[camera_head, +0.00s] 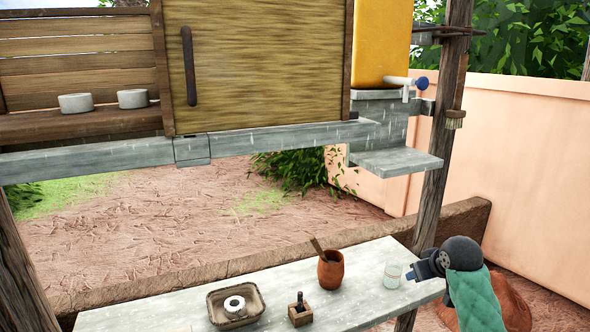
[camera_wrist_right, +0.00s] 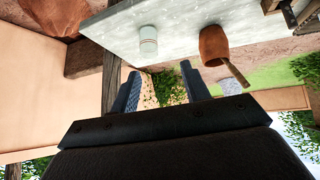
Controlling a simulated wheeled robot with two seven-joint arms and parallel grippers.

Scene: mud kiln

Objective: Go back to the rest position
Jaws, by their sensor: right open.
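My right gripper (camera_head: 412,275) is at the right end of the grey work table (camera_head: 365,255), beside a small clear glass (camera_head: 392,275). In the right wrist view the two fingers of the right gripper (camera_wrist_right: 162,88) stand apart with nothing between them. The glass (camera_wrist_right: 148,40) and a brown clay pot (camera_wrist_right: 212,45) show on the table beyond the fingertips, apart from them. In the head view the clay pot (camera_head: 330,272) stands upright with a stick in it. My left gripper is not in view.
A tray (camera_head: 215,312) with a white ring (camera_head: 235,306) and a small wooden block holder (camera_head: 300,314) stand on the table. Two white bowls (camera_head: 75,103) sit on a shelf. A yellow container (camera_head: 381,45) with a tap (camera_head: 405,83) and a post (camera_head: 440,170) rise behind.

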